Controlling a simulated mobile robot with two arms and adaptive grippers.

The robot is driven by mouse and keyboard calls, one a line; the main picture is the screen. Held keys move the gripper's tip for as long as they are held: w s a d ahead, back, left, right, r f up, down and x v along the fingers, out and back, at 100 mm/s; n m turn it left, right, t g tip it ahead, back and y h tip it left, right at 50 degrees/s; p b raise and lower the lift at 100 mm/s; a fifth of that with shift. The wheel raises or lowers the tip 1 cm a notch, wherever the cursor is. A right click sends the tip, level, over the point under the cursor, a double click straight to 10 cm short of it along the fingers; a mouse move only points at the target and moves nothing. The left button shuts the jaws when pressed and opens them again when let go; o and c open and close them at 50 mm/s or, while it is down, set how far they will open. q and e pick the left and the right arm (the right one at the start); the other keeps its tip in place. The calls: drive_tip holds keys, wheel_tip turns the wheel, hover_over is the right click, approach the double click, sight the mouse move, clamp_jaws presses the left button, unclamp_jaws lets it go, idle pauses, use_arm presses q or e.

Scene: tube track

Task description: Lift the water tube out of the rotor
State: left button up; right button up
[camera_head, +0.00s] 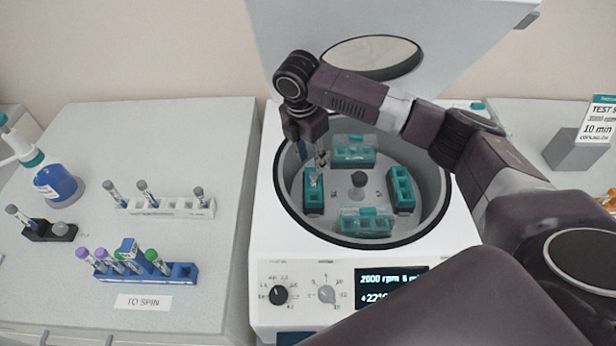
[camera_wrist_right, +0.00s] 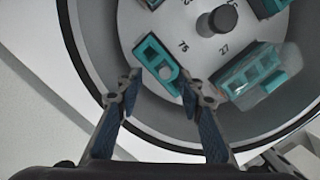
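The centrifuge rotor (camera_head: 358,180) holds several teal buckets inside the open bowl. My right gripper (camera_head: 312,157) points down just above the left bucket (camera_head: 314,200). In the right wrist view the same gripper (camera_wrist_right: 161,82) has its two fingers apart, with nothing clearly between them. That bucket (camera_wrist_right: 148,50) lies just beyond the fingertips. A pale round tube top (camera_wrist_right: 166,73) shows in its near slot, roughly in line with the gap. It may be the water tube; no label is readable. My left gripper is not in view.
The bowl rim (camera_head: 285,215) surrounds the gripper closely, and the raised lid (camera_head: 440,30) stands behind. Other buckets sit at the back (camera_head: 354,156), right (camera_head: 402,188) and front (camera_head: 364,226). A white rack (camera_head: 165,208) and a blue rack (camera_head: 180,272) stand on the left bench.

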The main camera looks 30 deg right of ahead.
sight(314, 175)
drive_tip(key=f, duration=0.1)
drive_tip(key=s+f+p, duration=0.1)
drive_tip(key=f, duration=0.1)
drive_tip(key=shift+d, duration=0.15)
wheel_tip(314, 175, down, 2)
drive_tip(key=shift+w+f+p, duration=0.1)
drive_tip(key=shift+f+p, duration=0.15)
drive_tip(key=shift+p, duration=0.25)
drive_tip(key=shift+d+f, duration=0.1)
drive_tip(key=shift+f, duration=0.35)
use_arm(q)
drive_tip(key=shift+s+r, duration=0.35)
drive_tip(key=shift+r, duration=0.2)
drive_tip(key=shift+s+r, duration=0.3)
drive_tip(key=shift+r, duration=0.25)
use_arm(e)
drive_tip(key=c, duration=0.9)
